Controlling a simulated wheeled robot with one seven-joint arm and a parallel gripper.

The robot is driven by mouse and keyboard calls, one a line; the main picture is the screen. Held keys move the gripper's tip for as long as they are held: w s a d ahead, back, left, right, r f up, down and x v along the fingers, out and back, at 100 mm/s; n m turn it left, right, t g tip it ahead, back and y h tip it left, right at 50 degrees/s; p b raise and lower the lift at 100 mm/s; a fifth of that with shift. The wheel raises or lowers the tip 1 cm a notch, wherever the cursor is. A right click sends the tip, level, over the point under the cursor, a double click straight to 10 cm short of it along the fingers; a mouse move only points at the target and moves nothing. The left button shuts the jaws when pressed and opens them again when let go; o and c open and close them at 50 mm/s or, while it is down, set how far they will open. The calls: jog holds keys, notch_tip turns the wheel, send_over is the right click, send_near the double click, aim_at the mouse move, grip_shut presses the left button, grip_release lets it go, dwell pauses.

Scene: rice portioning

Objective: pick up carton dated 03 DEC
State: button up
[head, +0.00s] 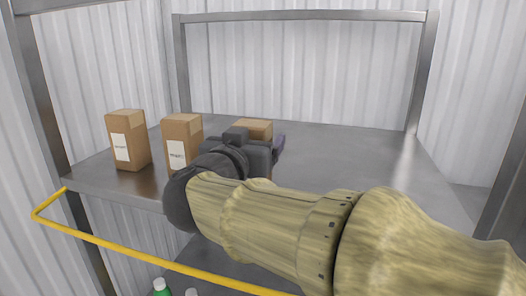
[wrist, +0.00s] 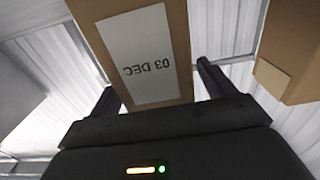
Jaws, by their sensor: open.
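The carton dated 03 DEC (wrist: 178,25) is a brown box with a white label. It fills the upper middle of the wrist view, and the date reads upside down. My gripper (wrist: 155,82) is open, with one dark finger on each side of the carton's lower part as seen there. I cannot tell whether the fingers touch it. In the head view, my gripper (head: 278,146) is at the shelf in front of a carton (head: 254,126), which is mostly hidden behind it; only its top shows clearly.
Two more labelled brown cartons stand on the grey shelf (head: 340,143), one at far left (head: 139,150) and one (head: 191,131) just left of my gripper. Another carton (wrist: 287,35) shows at the wrist view's right. A yellow rail (head: 130,249) runs along the front. The shelf's right side is clear.

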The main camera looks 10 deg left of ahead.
dwell(0.3)
jog(key=c, duration=1.3)
jog(key=shift+r, duration=0.1)
notch_tip(320, 180, up, 10)
jog(key=shift+f+b, duration=0.1)
jog(key=shift+b, duration=0.25)
